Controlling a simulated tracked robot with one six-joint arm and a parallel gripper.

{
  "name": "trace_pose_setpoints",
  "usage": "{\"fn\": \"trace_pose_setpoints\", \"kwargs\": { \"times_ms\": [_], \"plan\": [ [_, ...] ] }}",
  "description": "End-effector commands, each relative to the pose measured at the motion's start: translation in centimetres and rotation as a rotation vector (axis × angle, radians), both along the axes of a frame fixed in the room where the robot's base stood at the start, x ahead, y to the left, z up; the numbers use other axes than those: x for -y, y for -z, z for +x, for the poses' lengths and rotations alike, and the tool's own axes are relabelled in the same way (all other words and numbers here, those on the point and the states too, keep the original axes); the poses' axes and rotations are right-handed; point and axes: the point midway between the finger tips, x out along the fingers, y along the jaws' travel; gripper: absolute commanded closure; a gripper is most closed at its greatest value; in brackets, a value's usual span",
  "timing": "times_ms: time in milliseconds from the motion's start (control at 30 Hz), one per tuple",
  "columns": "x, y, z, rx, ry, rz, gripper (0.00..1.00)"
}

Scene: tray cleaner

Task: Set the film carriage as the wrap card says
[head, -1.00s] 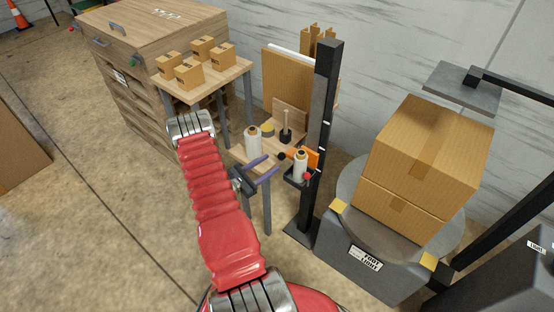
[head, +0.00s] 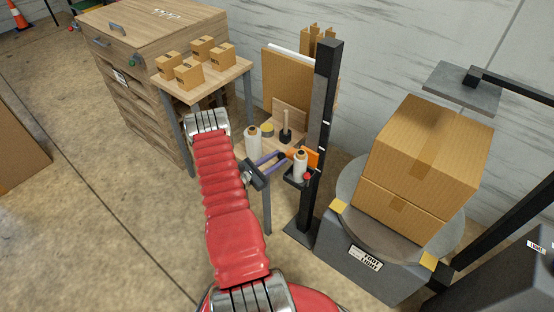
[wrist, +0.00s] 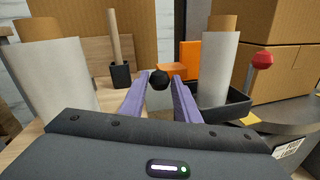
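The film carriage (head: 297,181) is a black tray on the dark upright mast (head: 321,130), holding a white film roll (head: 300,166). It has a red knob (head: 308,176), an orange part (head: 312,157) and a black ball knob (wrist: 159,80). My gripper (head: 283,156) reaches the carriage from the left. The carriage's white roll also shows there, right of the fingers (wrist: 218,68). I cannot make out a readable wrap card.
A low table left of the mast holds another white roll (head: 252,142), a black holder with a stick (head: 285,136) and a tape roll (head: 267,130). Right of the mast, stacked cartons (head: 428,150) stand on a round turntable (head: 348,188). Small boxes sit on a wooden table (head: 245,68) behind.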

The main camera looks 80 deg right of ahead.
Motion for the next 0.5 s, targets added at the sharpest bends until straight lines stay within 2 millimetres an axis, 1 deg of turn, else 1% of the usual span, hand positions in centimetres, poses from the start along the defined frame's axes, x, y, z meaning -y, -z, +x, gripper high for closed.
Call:
{"fn": "trace_pose_setpoints", "kwargs": {
  "times_ms": [33,367,500],
  "plan": [
    [-0.04,0.01,-0.03,0.0,0.001,0.0,0.76],
    [-0.09,0.03,-0.09,0.0,0.003,0.001,0.99],
    [-0.11,0.05,-0.12,-0.001,0.003,0.002,1.0]
  ]
}}
